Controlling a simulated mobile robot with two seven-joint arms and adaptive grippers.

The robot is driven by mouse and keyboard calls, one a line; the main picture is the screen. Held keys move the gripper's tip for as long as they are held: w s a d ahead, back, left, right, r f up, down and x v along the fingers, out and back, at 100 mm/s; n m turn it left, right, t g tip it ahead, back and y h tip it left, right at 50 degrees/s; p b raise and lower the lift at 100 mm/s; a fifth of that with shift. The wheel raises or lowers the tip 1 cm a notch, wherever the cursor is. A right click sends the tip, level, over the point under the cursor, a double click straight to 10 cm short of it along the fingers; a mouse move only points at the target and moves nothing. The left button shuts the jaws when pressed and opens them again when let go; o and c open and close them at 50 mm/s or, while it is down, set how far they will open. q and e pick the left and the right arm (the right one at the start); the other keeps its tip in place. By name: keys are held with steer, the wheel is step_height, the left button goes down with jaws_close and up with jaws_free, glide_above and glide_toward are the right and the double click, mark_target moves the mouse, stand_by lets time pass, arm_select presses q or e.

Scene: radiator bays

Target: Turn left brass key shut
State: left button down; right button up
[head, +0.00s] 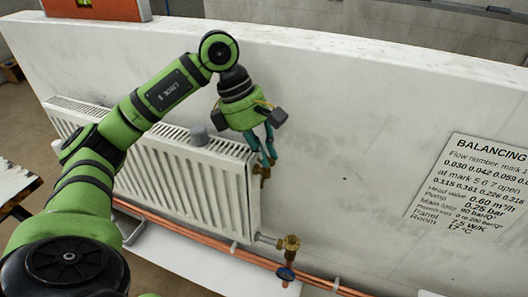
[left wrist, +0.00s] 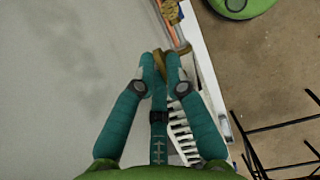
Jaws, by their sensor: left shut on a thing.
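The brass key (head: 262,172) is at the upper right end of the white radiator (head: 190,185), against the pale wall. My left gripper (head: 269,160) reaches down to it from above, with its teal fingers closed together at the key. In the left wrist view the fingertips of my left gripper (left wrist: 161,58) are nearly together, with a piece of brass (left wrist: 184,49) showing at and just beyond them. The fingers hide part of the key, so its exact angle is hard to tell. My right gripper is not in view.
A brass valve (head: 290,243) with a blue handle (head: 285,273) sits below the radiator's right end. Copper pipes (head: 210,239) run along the wall's foot. A printed sign (head: 470,190) is on the wall at right.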

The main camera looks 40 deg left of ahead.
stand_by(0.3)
arm_select(q)
steer(key=c, duration=1.6)
jaws_free()
steer(key=shift+o, duration=0.2)
steer(key=v, duration=1.2)
